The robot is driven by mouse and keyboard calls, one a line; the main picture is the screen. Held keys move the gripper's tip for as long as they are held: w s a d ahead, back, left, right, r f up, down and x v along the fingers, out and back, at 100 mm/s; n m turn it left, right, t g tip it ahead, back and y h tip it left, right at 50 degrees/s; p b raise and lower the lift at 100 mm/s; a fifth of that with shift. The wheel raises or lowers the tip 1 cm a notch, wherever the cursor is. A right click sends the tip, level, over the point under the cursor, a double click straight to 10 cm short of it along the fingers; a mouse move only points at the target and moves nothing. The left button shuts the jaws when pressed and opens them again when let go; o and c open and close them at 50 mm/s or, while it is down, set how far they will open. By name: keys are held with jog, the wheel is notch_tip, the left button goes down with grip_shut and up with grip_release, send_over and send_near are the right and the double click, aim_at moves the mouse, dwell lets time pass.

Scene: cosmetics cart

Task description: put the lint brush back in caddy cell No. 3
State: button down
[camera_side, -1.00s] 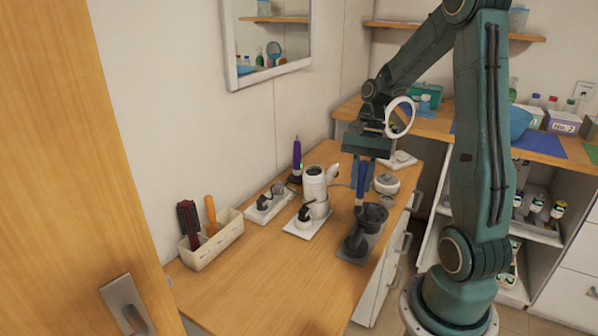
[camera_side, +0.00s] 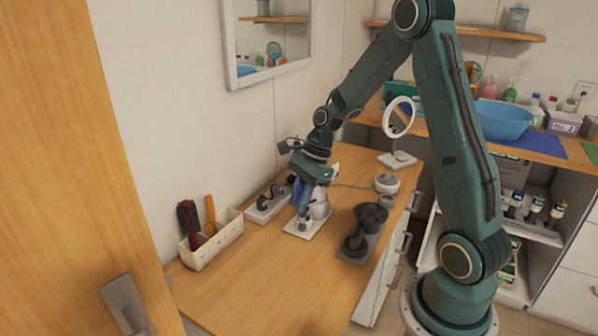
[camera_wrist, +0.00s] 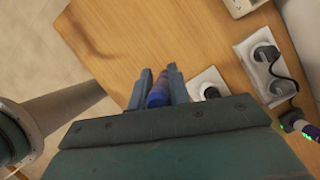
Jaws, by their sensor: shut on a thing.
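My gripper (camera_side: 303,212) is over the table's middle, pointing down, in front of a white appliance. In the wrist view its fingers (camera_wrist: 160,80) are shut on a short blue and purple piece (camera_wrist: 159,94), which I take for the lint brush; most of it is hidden. The cream caddy (camera_side: 207,256) stands on the table to the left of my gripper, apart from it. A dark red-black brush (camera_side: 188,221) and an orange handle (camera_side: 211,212) stand in it. Its cell numbers cannot be read here.
A white appliance (camera_side: 321,207) stands on a white plate (camera_side: 298,229) right by my gripper. A dark cup-like thing (camera_side: 370,214) sits on a grey base to the right. A white dock (camera_side: 262,213) lies between caddy and gripper. The table front (camera_side: 270,285) is clear.

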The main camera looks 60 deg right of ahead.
jog(key=w+a, duration=0.1)
jog(key=w+a+f+m, duration=0.1)
jog(key=w+a+m, duration=0.1)
jog(key=shift+w+a+f+t, duration=0.25)
jog(key=shift+t, duration=0.15)
jog(key=shift+w, duration=0.1)
jog(key=w+f, duration=0.2)
jog(key=w, duration=1.7)
jog(key=shift+w+h, duration=0.2)
jog(key=shift+h, duration=0.1)
jog(key=shift+f, duration=0.15)
jog(key=shift+w+f, duration=0.2)
jog(key=shift+f, duration=2.15)
jog(key=shift+f, duration=0.15)
